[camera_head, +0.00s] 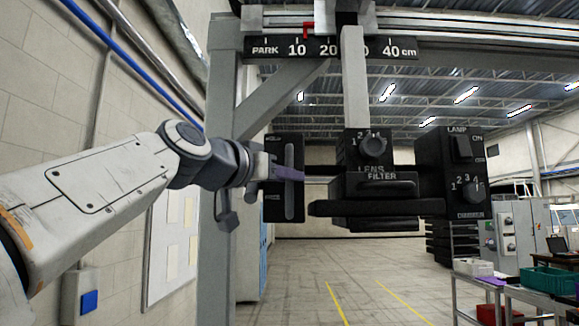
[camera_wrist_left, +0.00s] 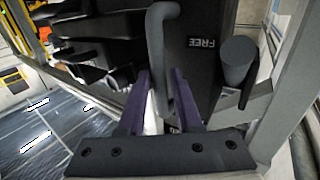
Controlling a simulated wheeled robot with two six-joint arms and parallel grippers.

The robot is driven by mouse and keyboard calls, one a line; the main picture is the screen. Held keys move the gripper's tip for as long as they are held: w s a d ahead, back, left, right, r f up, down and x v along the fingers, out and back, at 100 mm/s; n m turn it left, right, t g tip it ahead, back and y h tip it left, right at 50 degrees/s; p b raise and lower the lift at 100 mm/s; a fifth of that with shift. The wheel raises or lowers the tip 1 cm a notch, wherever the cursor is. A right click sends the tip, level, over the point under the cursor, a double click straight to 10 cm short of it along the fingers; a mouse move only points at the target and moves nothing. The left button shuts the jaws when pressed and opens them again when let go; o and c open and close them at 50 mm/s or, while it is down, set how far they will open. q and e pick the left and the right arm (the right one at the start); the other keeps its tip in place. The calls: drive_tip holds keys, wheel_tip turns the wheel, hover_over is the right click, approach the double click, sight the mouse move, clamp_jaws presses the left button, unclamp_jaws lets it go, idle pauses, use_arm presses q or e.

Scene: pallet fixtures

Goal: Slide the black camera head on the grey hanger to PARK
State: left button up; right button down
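The black camera head (camera_head: 375,185) hangs from a grey vertical hanger (camera_head: 355,85), which crosses the scale (camera_head: 345,48) around 30. A red pointer (camera_head: 308,27) stands between 10 and 20; PARK is at the scale's left end. On the head's left side is an upright grey handle (camera_head: 289,200), which also shows in the left wrist view (camera_wrist_left: 158,50). My left gripper (camera_head: 290,173) is at this handle, its purple fingers (camera_wrist_left: 160,85) on either side of it; whether both press on it I cannot tell. My right gripper is not in view.
A grey post (camera_head: 222,200) stands left of the head, behind my left arm. A wall with pipes is at the left. Carts with a green crate (camera_head: 549,281) stand at the lower right. The floor below the head is clear.

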use_arm(q)
drive_tip(key=shift+w+d, duration=0.3)
drive_tip(key=shift+w, duration=0.15)
clamp_jaws()
idle(1.2)
